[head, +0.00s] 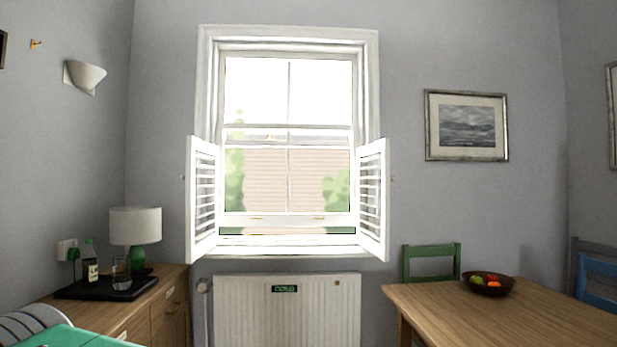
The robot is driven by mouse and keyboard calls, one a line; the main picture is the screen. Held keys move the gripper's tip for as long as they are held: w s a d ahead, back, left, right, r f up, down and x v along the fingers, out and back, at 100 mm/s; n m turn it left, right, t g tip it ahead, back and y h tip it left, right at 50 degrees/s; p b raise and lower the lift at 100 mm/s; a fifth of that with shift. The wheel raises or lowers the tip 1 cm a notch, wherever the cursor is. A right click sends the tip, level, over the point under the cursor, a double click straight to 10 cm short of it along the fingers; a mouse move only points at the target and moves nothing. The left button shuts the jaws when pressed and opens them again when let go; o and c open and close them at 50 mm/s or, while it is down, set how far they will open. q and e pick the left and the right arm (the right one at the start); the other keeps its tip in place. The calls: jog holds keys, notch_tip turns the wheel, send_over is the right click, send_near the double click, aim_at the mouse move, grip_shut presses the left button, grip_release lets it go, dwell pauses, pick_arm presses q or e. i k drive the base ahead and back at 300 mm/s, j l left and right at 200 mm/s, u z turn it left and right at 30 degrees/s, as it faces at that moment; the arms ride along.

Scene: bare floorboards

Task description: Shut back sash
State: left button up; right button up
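The white sash window (289,52) is in the middle of the far wall. Its upper sash shows a thin upright bar (289,90) and a bottom rail near mid-height. The lower sash has a white bottom rail (288,220) with two small brass lifts (257,218) (319,218). A dark green strip shows below this rail, above the sill (287,240), so the lower sash looks slightly raised. A small brass fitting (270,137) sits near the middle rails. I cannot tell whether there is a gap above the upper sash. Neither gripper is in view.
Louvred shutters stand open at left (204,200) and right (372,200). A radiator (287,318) is below the sill. A wooden cabinet (172,300) with a lamp (136,225) and black tray (105,287) stands left. A table (520,320) with a fruit bowl (488,286) stands right.

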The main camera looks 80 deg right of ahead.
aim_at(225, 219)
jog(key=z, duration=2.4)
jog(key=i+l, duration=0.1)
jog(key=i, duration=0.4)
jog(key=i+l+u, duration=0.1)
jog(key=i, duration=0.45)
jog(key=i+l, duration=0.15)
jog(key=i, duration=0.35)
jog(key=j+u, duration=0.05)
